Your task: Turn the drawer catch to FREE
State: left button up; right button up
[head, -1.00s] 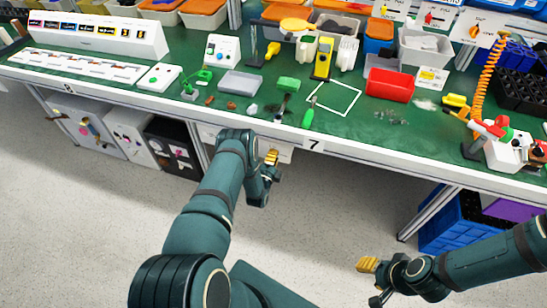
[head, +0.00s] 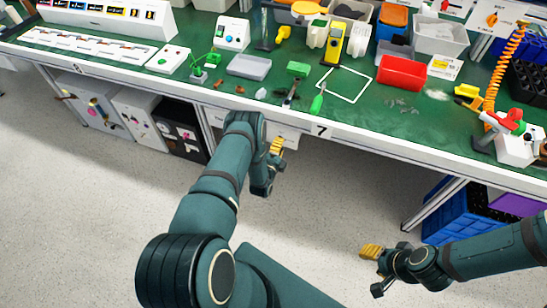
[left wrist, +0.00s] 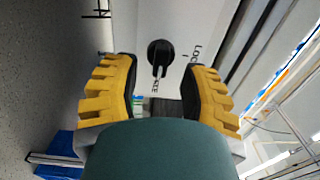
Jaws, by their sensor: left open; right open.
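The drawer catch is a black rotary knob (left wrist: 160,54) on a white panel (left wrist: 145,22) in the left wrist view. "LOCK" is printed to its right; a partly hidden label ending in "EE" is below it. Which mark the knob points to is not clear. My left gripper (left wrist: 160,70) is open, with its yellow fingers either side of the knob in the picture and no visible contact. In the head view, my left gripper (head: 275,160) is by the white drawer front (head: 286,134) under the bench; the knob is hidden there. My right gripper (head: 373,264) appears open and empty, over the floor.
The green bench (head: 410,122) overhangs the drawer, its front edge marked 7. A blue crate (head: 450,218) stands below at right. The floor before the bench is clear.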

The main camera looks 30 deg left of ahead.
pick_arm(q)
jog(key=v, duration=0.9)
jog(key=shift+s+d, duration=0.15)
jog(key=shift+s, duration=0.15)
